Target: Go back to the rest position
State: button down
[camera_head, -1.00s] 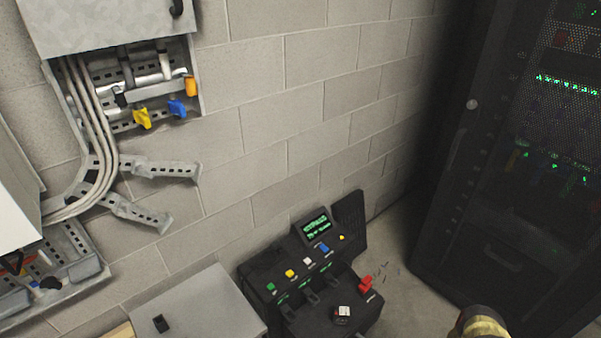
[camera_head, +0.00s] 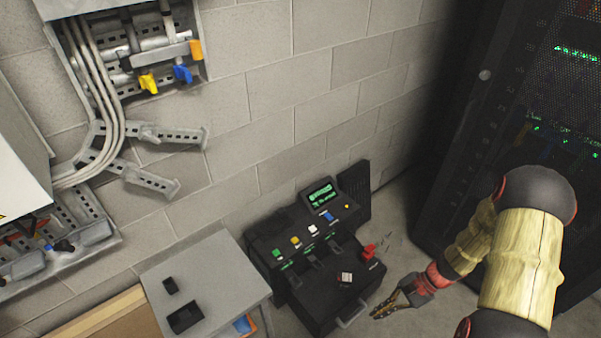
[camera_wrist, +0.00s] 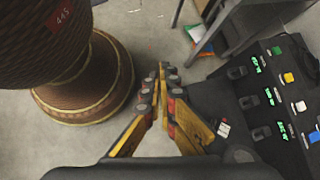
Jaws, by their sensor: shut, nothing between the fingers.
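My gripper (camera_head: 391,305) is at the lower right of the head view, beside the black console and apart from it. The black console (camera_head: 300,250) has a small green screen and coloured buttons, and also shows at the right of the wrist view (camera_wrist: 240,125).
A grey table (camera_head: 215,270) with small black boxes stands left of the console. A dark server rack (camera_head: 470,150) is at the right. An open cabinet with cables (camera_head: 150,60) hangs on the block wall. A large brown spool (camera_wrist: 95,90) stands on the floor in the wrist view.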

jog(key=s+a+r+n+t+h, duration=0.2)
jog(key=s+r+n, duration=0.1)
jog(key=r, duration=1.1)
jog(key=s+a+r+n+t+h, duration=0.1)
jog(key=s+r+n+t+h, duration=0.2)
jog(key=r, duration=1.1)
jog(key=s+a+r+n+t+h, duration=0.2)
jog(key=r+n, duration=0.4)
jog(key=r, duration=0.8)
jog(key=shift+s+a+n+t+h, duration=0.35)
jog(key=shift+s+h, duration=0.25)
jog(key=shift+s, duration=0.5)
